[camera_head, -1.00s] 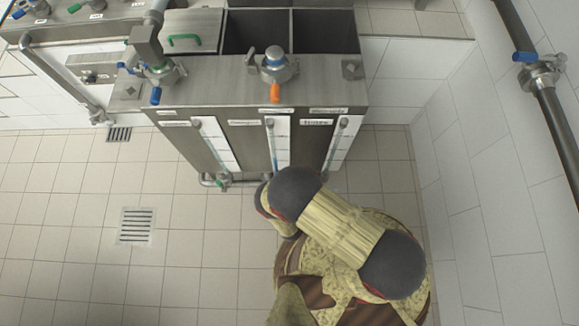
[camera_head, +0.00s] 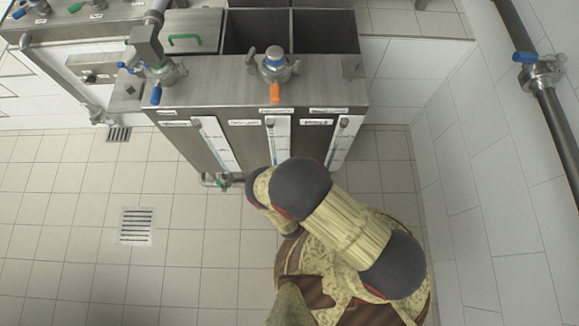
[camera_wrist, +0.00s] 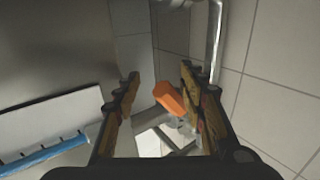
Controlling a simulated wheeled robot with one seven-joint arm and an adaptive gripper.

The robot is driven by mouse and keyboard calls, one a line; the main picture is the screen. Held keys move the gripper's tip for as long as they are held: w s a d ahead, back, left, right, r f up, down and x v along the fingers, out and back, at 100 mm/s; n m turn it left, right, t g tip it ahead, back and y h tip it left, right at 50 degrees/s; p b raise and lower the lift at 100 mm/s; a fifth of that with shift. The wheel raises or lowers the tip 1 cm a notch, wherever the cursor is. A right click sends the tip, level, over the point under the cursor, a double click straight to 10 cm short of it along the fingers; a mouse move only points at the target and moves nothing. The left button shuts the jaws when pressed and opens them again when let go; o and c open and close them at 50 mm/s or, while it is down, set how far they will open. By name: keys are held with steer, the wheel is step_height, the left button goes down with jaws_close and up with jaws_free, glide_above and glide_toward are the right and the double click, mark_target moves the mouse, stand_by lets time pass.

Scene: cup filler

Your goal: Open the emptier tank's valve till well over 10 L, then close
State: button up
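The steel tank unit (camera_head: 180,95) stands in the upper middle of the head view. Its front has a left gauge (camera_head: 216,143), a middle gauge (camera_head: 279,140) and a right gauge (camera_head: 343,138); I cannot read their levels exactly. On top sits a valve (camera_head: 274,66) with an orange lever (camera_head: 275,93). In the wrist view my gripper (camera_wrist: 160,82) is open, and another orange valve handle (camera_wrist: 170,97) shows between its fingers, not clasped. Whether the fingers touch it, I cannot tell. A gauge with a blue column (camera_wrist: 45,153) lies at left. In the head view my arm hides my gripper.
A blue-lever valve (camera_head: 157,72) with a pipe stands on the left of the unit. A low pipe with a green-handled valve (camera_head: 223,181) runs at its foot. A wall pipe valve (camera_head: 538,72) is at right. The tiled floor at left is clear, with drains (camera_head: 135,226).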

steer(key=shift+r, duration=1.4)
steer(key=s+a+r+p, duration=0.2)
steer(key=s+a+r, duration=0.1)
steer(key=s, duration=0.4)
steer(key=shift+s+a+r, duration=0.15)
steer(key=shift+s+a, duration=0.1)
steer(key=shift+a, duration=0.05)
stand_by(0.4)
